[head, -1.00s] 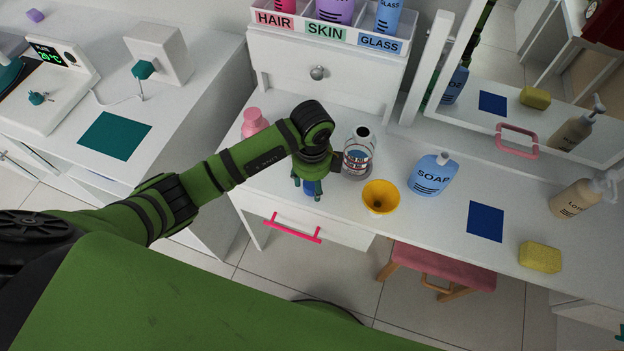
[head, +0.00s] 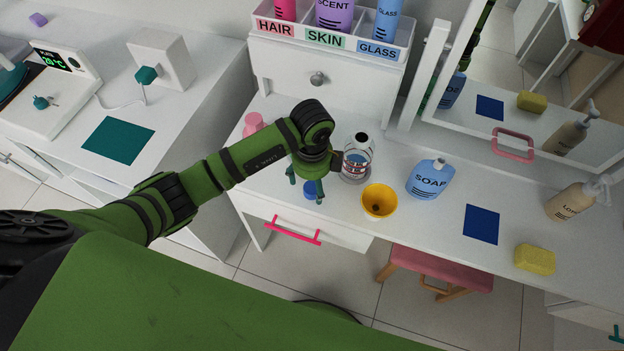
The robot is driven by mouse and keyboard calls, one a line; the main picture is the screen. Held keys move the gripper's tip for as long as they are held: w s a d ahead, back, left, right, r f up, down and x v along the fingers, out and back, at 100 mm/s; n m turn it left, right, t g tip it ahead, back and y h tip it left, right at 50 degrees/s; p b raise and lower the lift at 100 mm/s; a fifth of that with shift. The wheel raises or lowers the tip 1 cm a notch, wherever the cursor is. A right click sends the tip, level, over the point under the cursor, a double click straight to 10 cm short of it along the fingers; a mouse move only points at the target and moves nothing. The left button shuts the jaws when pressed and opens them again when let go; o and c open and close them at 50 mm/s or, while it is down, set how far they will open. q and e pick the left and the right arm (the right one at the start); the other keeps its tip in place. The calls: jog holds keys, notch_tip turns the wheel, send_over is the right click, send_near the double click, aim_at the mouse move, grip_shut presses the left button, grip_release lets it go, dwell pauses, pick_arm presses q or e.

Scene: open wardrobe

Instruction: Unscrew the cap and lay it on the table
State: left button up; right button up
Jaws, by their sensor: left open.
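A blue cap (head: 310,190) rests on the white table (head: 262,189) near its front edge. My left gripper (head: 306,191) points down over it, open, with its green fingers spread around or just above the cap; I cannot tell the exact height. The clear bottle (head: 358,161) with a printed label stands upright to the right of the gripper, its dark neck uncapped, on a grey round base. A dark piece beside the bottle is partly hidden by my gripper. My right gripper is not in view.
A yellow funnel or cup (head: 379,201), a blue soap bottle (head: 430,179), a blue mat (head: 481,224) and a yellow sponge (head: 534,260) stand to the right. A pink bottle (head: 253,123) is behind my left arm. A mirror (head: 520,95) stands at the back right.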

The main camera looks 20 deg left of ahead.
pick_arm(q)
jog(key=shift+r+p, duration=2.4)
jog(key=shift+r, duration=0.55)
